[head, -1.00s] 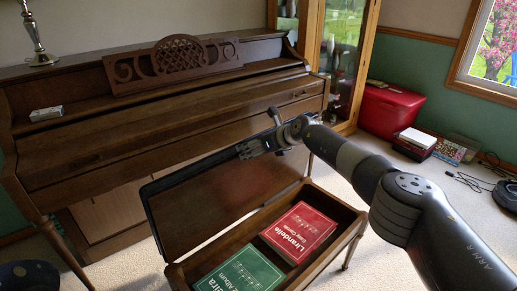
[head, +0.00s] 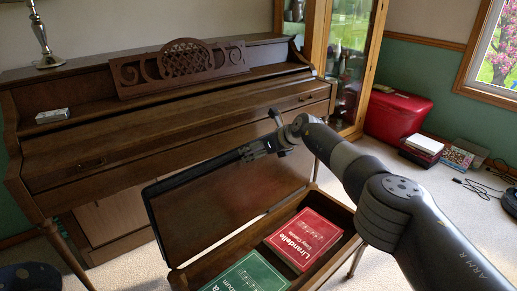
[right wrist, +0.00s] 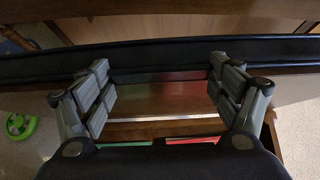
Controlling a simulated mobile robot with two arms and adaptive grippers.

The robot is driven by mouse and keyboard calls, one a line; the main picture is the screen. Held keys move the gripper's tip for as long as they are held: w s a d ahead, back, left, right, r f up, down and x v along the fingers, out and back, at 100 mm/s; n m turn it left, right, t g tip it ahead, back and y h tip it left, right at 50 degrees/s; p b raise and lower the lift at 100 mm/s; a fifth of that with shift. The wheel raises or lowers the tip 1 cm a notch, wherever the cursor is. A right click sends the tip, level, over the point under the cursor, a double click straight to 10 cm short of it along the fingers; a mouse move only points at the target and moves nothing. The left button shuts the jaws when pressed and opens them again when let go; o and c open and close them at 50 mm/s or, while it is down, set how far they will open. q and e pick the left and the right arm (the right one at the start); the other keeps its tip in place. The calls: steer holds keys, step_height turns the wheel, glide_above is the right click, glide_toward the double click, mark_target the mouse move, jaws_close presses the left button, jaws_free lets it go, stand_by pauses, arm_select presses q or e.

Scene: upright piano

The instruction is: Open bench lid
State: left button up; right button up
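The bench lid (head: 215,205) stands raised and tilted back toward the piano, with its brown underside facing the open bench (head: 205,268). Its dark padded edge also crosses the right wrist view (right wrist: 160,57). Inside the bench lie a red book (head: 304,238) and a green book (head: 250,275). My right gripper (head: 262,140) is at the upper right part of the lid. In the right wrist view its fingers (right wrist: 160,80) are spread wide, with nothing gripped between them. I cannot tell whether they touch the lid. My left gripper is out of view.
The upright piano (head: 160,135) stands close behind the lid. A glass-door cabinet (head: 345,70) and a red chest (head: 397,115) are at the back right. Books (head: 424,143) and cables lie on the carpet at the right. A green toy (right wrist: 20,126) is on the floor.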

steer(key=shift+o, duration=1)
steer(key=shift+f, duration=0.1)
steer(key=shift+r, duration=0.2)
steer(key=v, duration=1.2)
steer(key=shift+f, duration=0.15)
